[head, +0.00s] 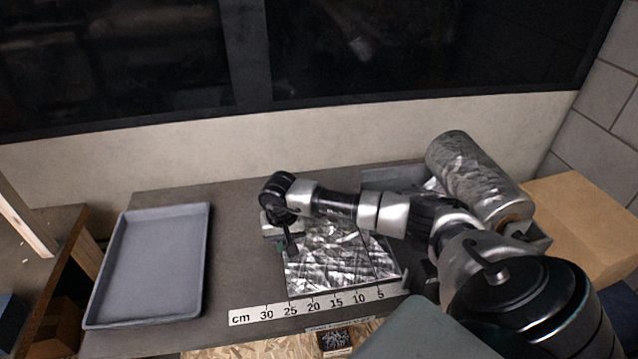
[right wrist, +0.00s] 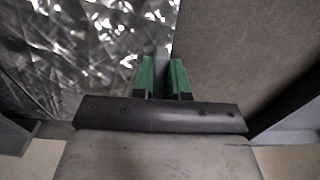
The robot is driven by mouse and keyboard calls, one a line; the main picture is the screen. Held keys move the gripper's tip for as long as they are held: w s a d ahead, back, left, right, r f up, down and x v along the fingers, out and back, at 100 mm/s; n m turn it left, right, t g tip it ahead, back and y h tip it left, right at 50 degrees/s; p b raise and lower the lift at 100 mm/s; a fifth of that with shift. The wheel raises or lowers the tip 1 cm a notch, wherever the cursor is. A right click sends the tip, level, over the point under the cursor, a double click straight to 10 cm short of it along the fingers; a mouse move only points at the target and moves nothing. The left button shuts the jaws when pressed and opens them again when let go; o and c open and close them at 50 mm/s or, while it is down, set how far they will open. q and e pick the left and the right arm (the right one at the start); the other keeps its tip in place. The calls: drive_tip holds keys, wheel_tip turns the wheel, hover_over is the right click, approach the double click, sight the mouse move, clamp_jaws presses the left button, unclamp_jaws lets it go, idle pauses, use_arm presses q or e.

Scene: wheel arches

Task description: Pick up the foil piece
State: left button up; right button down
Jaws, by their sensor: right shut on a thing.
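The foil piece (head: 340,255) is a crinkled, shiny silver sheet lying on the dark grey worktop behind the ruler. My right gripper (head: 286,244) is at the sheet's left edge, with its arm reaching over the back of the foil. In the right wrist view the foil (right wrist: 75,55) fills the left side, and its edge runs to the green fingertips (right wrist: 162,78). The right gripper is shut on this edge; the exact contact is hard to see. My left gripper is in neither view.
An empty grey tray (head: 90,322) lies on the left of the worktop, with bare surface between it and the foil. A cm ruler (head: 313,306) runs along the front. A large foil roll (head: 468,172) and a cardboard box (head: 575,215) are at the right.

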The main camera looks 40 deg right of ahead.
drive_tip(key=shift+r, duration=0.1)
drive_tip(key=shift+w+r, duration=0.1)
drive_tip(key=shift+r, duration=0.25)
wheel_tip(320, 180, up, 9)
drive_tip(key=b, duration=0.2)
drive_tip(key=shift+r, duration=0.1)
idle(0.4)
wheel_tip(320, 180, up, 7)
drive_tip(key=p, duration=0.3)
drive_tip(key=shift+w+a, duration=0.15)
drive_tip(key=shift+a, duration=0.3)
